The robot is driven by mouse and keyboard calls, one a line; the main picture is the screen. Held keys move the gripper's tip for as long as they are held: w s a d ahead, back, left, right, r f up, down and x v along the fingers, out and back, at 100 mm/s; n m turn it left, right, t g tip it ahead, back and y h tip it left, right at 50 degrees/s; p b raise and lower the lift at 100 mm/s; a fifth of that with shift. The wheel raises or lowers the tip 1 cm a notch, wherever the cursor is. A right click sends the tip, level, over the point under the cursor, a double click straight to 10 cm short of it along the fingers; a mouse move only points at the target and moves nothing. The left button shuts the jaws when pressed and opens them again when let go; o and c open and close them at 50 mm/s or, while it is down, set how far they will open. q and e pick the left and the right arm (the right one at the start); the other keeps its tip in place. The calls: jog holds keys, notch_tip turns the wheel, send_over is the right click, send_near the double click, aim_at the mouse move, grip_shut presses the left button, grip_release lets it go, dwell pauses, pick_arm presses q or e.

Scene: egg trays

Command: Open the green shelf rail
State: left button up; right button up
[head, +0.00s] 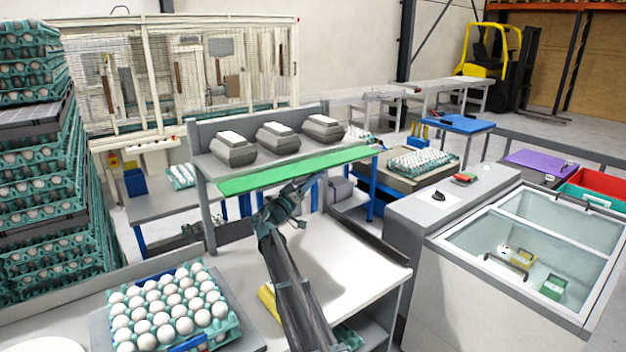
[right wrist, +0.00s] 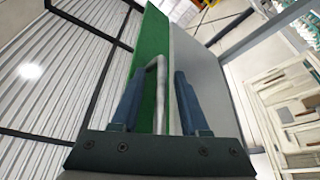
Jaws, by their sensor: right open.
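The green shelf rail (head: 300,169) runs along the front edge of the grey shelf (head: 209,168) above the worktop. My right gripper (head: 290,193) is just below and in front of the rail's middle. In the right wrist view, the open fingers of my right gripper (right wrist: 158,98) point at the green rail (right wrist: 148,45). A pale bent handle (right wrist: 160,70) on the rail shows between the two blue fingers, with a gap to the right finger. Whether the left finger touches it I cannot tell. I cannot make out my left gripper.
Several grey boxes with white tops (head: 232,150) stand on the shelf. A tray of eggs (head: 232,328) lies at the front left of the worktop (head: 355,258), and stacked egg trays (head: 40,255) rise at the far left. A glass-topped case (head: 560,240) stands at the right. The worktop's right part is clear.

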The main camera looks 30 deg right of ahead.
jog(key=shift+a, duration=0.1)
jog(key=b+v, duration=0.4)
jog(key=v, duration=0.9)
jog(key=shift+s+a+b, duration=0.2)
jog(key=shift+a+b, duration=0.1)
jog(key=shift+b, duration=0.1)
jog(key=shift+f, duration=0.15)
